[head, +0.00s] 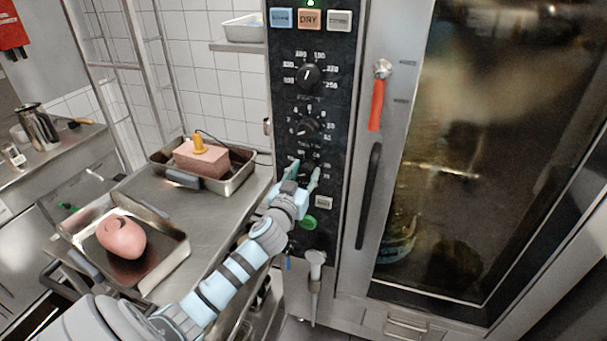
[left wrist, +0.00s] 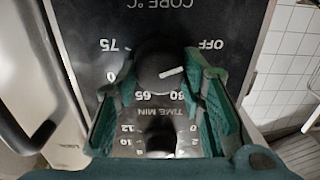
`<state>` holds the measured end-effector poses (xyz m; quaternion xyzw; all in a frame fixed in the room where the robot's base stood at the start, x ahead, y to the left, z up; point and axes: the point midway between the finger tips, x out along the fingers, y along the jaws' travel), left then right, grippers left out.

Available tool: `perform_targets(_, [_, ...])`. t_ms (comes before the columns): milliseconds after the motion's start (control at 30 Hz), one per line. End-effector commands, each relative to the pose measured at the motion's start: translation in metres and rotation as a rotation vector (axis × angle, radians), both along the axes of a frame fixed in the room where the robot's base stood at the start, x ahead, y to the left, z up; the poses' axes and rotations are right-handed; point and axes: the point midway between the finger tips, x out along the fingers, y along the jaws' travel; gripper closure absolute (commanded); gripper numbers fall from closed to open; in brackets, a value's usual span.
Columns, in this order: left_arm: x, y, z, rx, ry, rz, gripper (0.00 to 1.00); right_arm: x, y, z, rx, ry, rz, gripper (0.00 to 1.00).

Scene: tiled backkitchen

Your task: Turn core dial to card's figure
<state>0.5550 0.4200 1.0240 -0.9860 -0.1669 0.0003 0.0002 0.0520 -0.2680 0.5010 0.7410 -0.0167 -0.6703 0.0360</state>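The core dial (left wrist: 158,72) is a dark round knob on the black oven panel, the lowest of three dials in the head view. Its white mark points right and slightly up in the left wrist view, on the side of the OFF label. Labels including 75 and 65 surround it. My left gripper (head: 303,175) has its green fingers on both sides of the knob, seemingly touching it; it also shows in the left wrist view (left wrist: 160,85). The fingers hide some figures. I cannot make out a card with a readable figure. My right gripper is out of view.
The temperature dial (head: 307,76) and time dial (head: 306,127) sit above. The oven door has a red-handled lever (head: 378,95). A tray (head: 246,178) holds a pink block with a yellow-handled probe (head: 199,143). Another tray (head: 170,262) holds a pink joint (head: 121,238). A small white object (head: 15,156) stands far left.

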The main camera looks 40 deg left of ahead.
Motion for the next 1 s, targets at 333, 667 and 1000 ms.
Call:
perform_targets(333, [0.000,0.000,0.000,0.016,0.006,0.001,0.92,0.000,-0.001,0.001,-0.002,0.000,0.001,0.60])
perform_targets(667, [0.000,0.000,0.001,0.159,0.055,0.002,0.92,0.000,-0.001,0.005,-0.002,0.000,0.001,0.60])
perform_targets(1000, [0.001,-0.002,0.001,0.446,0.155,0.000,0.92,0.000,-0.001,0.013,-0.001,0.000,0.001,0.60])
